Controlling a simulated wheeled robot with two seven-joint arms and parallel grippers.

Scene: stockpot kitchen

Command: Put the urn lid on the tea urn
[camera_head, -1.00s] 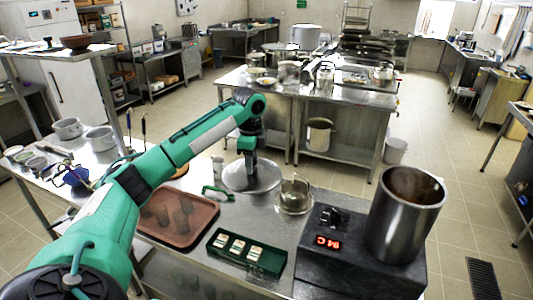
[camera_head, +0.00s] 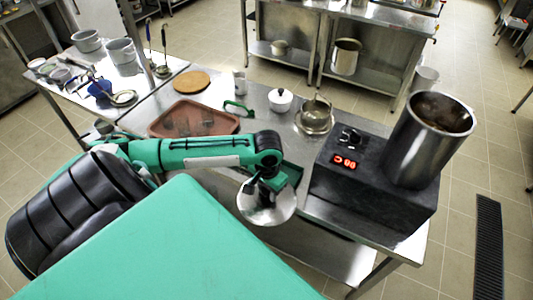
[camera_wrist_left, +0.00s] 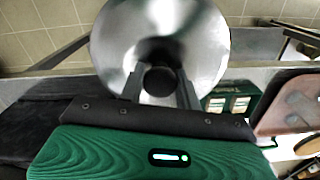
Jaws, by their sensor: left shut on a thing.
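The urn lid (camera_head: 282,208) is a shiny round steel disc with a dark knob. My left gripper (camera_head: 262,190) is shut on that knob, and the left wrist view shows a finger on each side of the knob (camera_wrist_left: 160,82) with the lid (camera_wrist_left: 203,35) beyond. The lid hangs by the counter's front edge, left of the tea urn and apart from it. The tea urn (camera_head: 413,150) is a tall steel cylinder, open at the top, with dark brown contents. It stands on a black heater base (camera_head: 360,185) with a red display. My right gripper is not in view.
A steel teapot (camera_head: 315,118) and a white lidded pot (camera_head: 280,101) stand behind the heater base's left side. A brown tray (camera_head: 165,122) lies left on the counter, near a green-handled item (camera_head: 238,106). A green tea box (camera_wrist_left: 228,104) shows in the left wrist view.

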